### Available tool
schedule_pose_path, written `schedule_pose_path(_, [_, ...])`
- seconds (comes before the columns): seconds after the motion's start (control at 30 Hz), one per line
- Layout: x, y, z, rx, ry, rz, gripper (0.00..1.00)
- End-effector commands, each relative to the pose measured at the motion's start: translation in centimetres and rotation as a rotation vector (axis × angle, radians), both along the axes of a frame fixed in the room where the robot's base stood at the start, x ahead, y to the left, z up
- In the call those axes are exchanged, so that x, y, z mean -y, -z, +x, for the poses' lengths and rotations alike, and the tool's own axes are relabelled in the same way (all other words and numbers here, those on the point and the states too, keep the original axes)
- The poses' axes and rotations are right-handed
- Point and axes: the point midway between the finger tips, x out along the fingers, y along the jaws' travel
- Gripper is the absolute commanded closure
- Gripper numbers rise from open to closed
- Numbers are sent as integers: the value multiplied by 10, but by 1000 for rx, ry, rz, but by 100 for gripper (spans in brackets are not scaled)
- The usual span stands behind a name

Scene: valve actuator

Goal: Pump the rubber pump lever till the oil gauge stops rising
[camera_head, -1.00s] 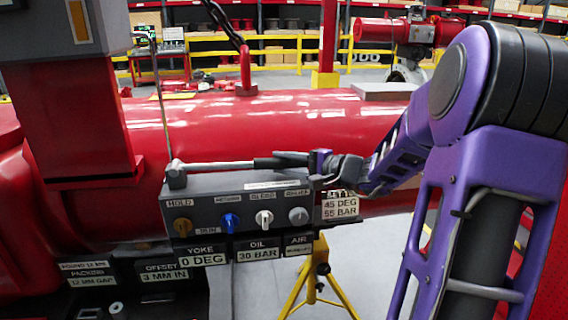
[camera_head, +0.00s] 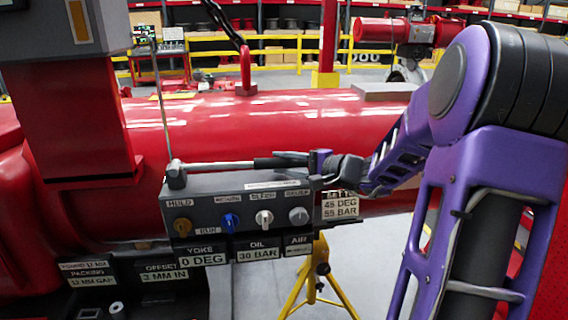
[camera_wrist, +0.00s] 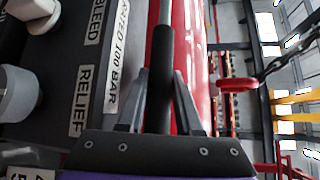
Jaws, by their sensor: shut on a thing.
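The pump lever is a pale metal rod (camera_head: 218,166) with a black rubber grip (camera_head: 272,162), lying nearly level along the top of the grey control panel (camera_head: 243,208). My gripper (camera_head: 308,158) is at the grip's right end. In the wrist view the rubber grip (camera_wrist: 161,75) runs between the two fingers of my gripper (camera_wrist: 160,85), which are shut on it. The oil gauge (camera_head: 257,254) under the panel reads 30 BAR. The yoke plate (camera_head: 202,260) reads 0 DEG.
The panel carries a brown knob (camera_head: 183,227), a blue knob (camera_head: 229,222), a white knob (camera_head: 264,218) and a grey knob (camera_head: 298,215). A large red cylinder (camera_head: 250,115) lies right behind the lever. A yellow stand (camera_head: 320,275) is below.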

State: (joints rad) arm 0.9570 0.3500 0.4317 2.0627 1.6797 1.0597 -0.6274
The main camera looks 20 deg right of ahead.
Motion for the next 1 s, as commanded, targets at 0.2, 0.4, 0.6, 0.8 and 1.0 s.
schedule_pose_path(0.2, [0,-3,0,0,1,-9,100])
schedule_pose_path(0.4, [-3,-41,1,-17,-3,-132,100])
schedule_pose_path(0.6, [-14,-93,3,-57,-5,-330,100])
schedule_pose_path(0.8, [-23,-116,5,-85,-1,-444,100])
schedule_pose_path(1.0, [-23,-117,5,-90,1,-462,100])
